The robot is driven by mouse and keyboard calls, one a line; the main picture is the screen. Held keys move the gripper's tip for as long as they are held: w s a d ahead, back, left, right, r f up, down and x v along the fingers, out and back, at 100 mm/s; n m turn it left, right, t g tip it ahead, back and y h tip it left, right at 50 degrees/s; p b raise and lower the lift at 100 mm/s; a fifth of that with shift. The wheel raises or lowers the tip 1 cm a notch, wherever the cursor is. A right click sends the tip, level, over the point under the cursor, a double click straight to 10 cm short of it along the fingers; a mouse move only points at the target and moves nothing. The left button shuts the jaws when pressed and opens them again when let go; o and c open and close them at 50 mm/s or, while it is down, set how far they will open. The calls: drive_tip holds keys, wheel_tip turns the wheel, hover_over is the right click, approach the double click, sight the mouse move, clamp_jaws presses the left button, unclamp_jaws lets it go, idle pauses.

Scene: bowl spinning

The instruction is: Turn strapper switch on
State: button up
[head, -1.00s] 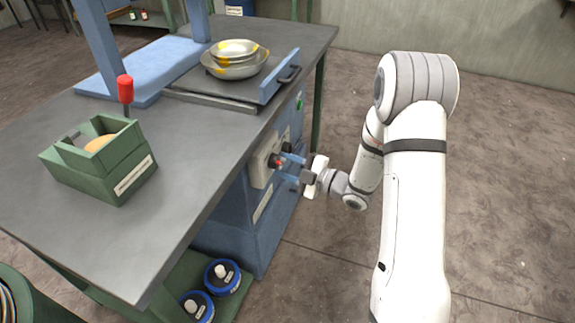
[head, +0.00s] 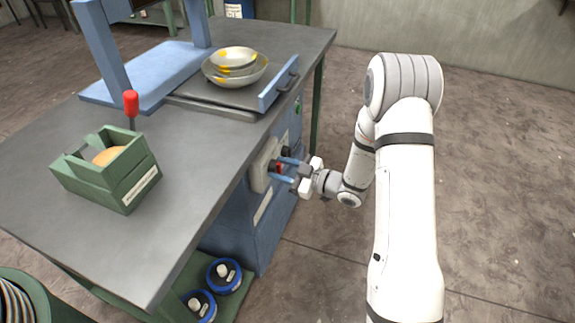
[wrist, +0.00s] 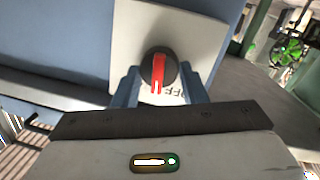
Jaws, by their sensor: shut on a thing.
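The strapper switch is a round black knob with a red bar (wrist: 158,72) on a pale plate (wrist: 190,35) in the wrist view. The red bar points down toward partly hidden lettering that looks like "OFF". The blue fingers of my gripper (wrist: 160,85) stand on either side of the knob, shut on it. In the head view the switch (head: 278,167) sits on the front of the blue cabinet (head: 240,220) under the table edge. My gripper (head: 282,170) reaches it from the right and hides part of it.
A grey table (head: 190,180) carries a green box (head: 125,190), a red-topped lever (head: 131,103) and stacked bowls (head: 235,75) beside a blue frame (head: 165,75). A green button (head: 299,104) is on the cabinet. Blue spools (head: 223,275) lie on a low shelf. Floor is clear at right.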

drive_tip(key=m+p, duration=0.1)
drive_tip(key=m+g+p, duration=0.1)
drive_tip(key=m+p, duration=0.2)
drive_tip(key=m, duration=0.1)
drive_tip(key=shift+s+a, duration=0.2)
drive_tip(key=shift+s, duration=0.05)
drive_tip(key=shift+w+f+m+g+p, duration=0.15)
drive_tip(key=shift+m+g+p, duration=0.45)
drive_tip(key=shift+m+p, duration=1.35)
drive_tip(key=o, duration=1)
drive_tip(key=shift+c, duration=0.2)
drive_tip(key=shift+w+d, duration=0.1)
drive_tip(key=v, duration=0.7)
drive_tip(key=shift+d, duration=0.4)
